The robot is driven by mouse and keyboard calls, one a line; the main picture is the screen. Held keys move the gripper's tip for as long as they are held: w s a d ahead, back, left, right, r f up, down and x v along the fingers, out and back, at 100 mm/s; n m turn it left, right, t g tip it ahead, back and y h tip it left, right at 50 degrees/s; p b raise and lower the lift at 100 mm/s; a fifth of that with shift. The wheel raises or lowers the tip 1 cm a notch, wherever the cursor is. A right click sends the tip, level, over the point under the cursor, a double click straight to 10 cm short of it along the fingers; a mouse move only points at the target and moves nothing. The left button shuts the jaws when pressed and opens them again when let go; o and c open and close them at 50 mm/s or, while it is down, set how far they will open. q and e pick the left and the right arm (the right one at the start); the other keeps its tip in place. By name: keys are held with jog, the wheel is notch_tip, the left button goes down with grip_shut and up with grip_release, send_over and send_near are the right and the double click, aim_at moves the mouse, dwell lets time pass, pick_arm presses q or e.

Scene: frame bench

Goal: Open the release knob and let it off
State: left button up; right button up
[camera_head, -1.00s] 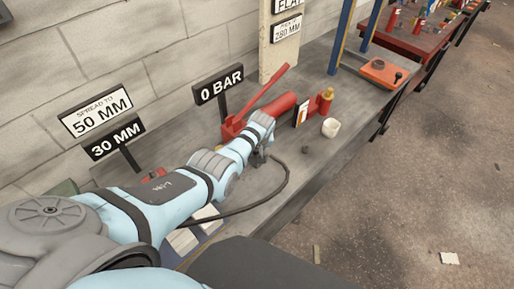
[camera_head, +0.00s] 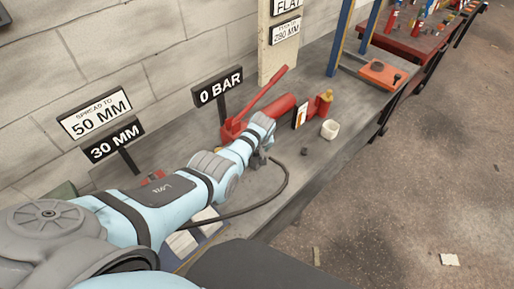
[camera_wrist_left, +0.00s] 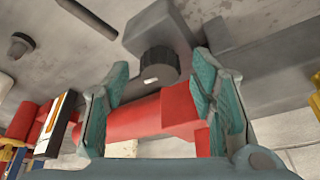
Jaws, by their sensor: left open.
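The red hand pump (camera_head: 284,105) with its long red lever (camera_head: 266,90) stands on the bench beside the wall. In the left wrist view the red pump body (camera_wrist_left: 140,118) lies behind the fingers. A dark ribbed knob (camera_wrist_left: 158,62) with a small white mark sits on a grey block there; I take it for the release knob. My left gripper (camera_wrist_left: 160,68) is open, with its teal fingers on either side of the knob's line; I cannot tell whether they touch it. In the head view my left gripper (camera_head: 260,157) is at the pump's near end, and the knob is hidden.
A "0 BAR" sign (camera_head: 220,90) stands behind the pump, and a "30 MM" sign (camera_head: 113,141) further left. A white cup (camera_head: 330,129) and a small dark piece (camera_head: 305,151) are to the right. A black hose (camera_head: 270,197) curves along the bench. An orange block (camera_head: 381,73) lies further back.

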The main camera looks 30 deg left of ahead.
pick_arm(q)
jog(key=v, duration=1.2)
jog(key=shift+d, duration=0.1)
